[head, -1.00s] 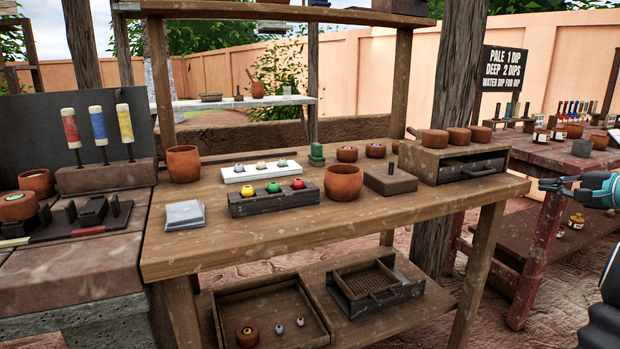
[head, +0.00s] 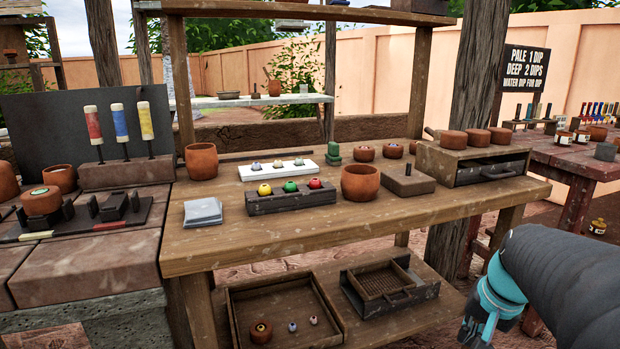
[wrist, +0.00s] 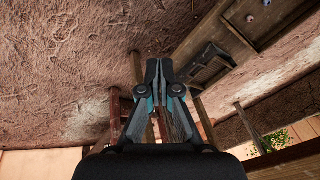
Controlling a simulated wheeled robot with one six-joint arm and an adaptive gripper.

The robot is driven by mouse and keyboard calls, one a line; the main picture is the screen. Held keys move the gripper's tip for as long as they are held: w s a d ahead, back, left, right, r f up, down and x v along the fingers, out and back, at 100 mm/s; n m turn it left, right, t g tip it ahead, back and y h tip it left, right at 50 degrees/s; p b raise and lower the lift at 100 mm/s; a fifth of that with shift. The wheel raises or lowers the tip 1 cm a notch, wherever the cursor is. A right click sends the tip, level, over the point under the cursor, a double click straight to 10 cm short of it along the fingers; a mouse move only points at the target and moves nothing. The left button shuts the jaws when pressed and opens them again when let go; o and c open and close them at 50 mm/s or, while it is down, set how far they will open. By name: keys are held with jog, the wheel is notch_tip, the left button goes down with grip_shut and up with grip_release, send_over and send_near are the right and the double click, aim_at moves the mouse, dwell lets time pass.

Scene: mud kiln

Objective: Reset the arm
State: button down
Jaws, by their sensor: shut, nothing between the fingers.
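My gripper (wrist: 159,72) shows in the wrist view with its two dark fingers together and nothing between them. It hangs clear of any object there, with the ground and the underside of the workbench beyond it. In the head view my arm is at the lower right, in front of the right end of the wooden workbench (head: 240,248). The fingertips are not clearly seen in the head view.
The bench holds clay pots (head: 360,183), a dark block with coloured balls (head: 290,199), a white tray (head: 275,171) and a drawer box (head: 475,160). A lower shelf holds an open tray (head: 285,292). A red-brown table (head: 585,165) stands at the right.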

jog(key=s+a+r+n+t, duration=0.1)
jog(key=s+a+n, duration=0.3)
jog(key=a, duration=0.4)
jog(key=s+a+r+n+t, duration=0.1)
jog(key=s+a+n, duration=0.2)
jog(key=s+a, duration=0.2)
jog(key=shift+a+n, duration=0.4)
jog(key=shift+a, duration=1.35)
